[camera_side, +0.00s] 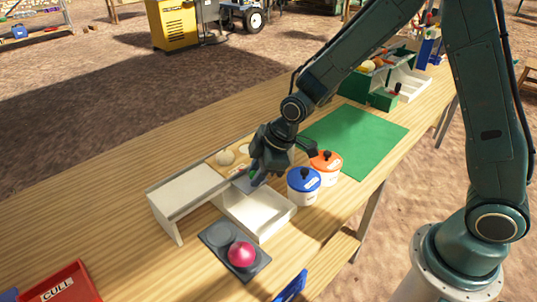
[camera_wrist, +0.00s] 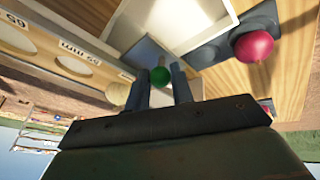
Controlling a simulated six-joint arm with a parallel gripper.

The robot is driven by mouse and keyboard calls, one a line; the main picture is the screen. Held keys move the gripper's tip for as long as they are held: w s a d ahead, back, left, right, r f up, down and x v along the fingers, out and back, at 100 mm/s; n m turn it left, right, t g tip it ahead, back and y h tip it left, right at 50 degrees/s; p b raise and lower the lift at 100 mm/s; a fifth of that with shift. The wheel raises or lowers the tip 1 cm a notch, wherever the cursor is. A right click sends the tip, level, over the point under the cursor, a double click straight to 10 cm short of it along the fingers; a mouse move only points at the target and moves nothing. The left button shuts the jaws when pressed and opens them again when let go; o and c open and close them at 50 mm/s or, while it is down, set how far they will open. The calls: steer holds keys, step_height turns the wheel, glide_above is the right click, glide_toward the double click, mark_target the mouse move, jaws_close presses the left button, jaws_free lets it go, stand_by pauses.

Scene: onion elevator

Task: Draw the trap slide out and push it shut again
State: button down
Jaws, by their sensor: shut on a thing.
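The trap slide shows as a grey plate with a green knob (camera_wrist: 160,76) at its end in the wrist view. My gripper (camera_side: 256,177) is shut on the green knob, with one finger on each side of it. The slide's plate (camera_wrist: 146,54) runs away from the fingers beside a white open tray (camera_side: 262,214). In the side view my gripper and wrist hide most of the slide. A pale chute-like housing (camera_side: 188,190) stands left of the tray. How far the slide is out cannot be told.
A dark two-cup holder (camera_side: 217,236) with a magenta onion (camera_side: 241,254) lies in front of the tray. Blue-lidded (camera_side: 304,180) and orange-lidded (camera_side: 326,162) pots stand close right of my gripper. A wooden board with round holes (camera_wrist: 75,62) lies behind.

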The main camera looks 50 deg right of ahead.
steer(key=s, duration=0.5)
steer(key=shift+s, duration=0.25)
stand_by(0.7)
steer(key=shift+s+f, duration=0.1)
steer(key=shift+s, duration=0.1)
stand_by(1.4)
steer(key=shift+w, duration=0.15)
steer(key=shift+w, duration=4.1)
steer(key=c, duration=1.1)
jaws_free()
steer(key=shift+w, duration=0.1)
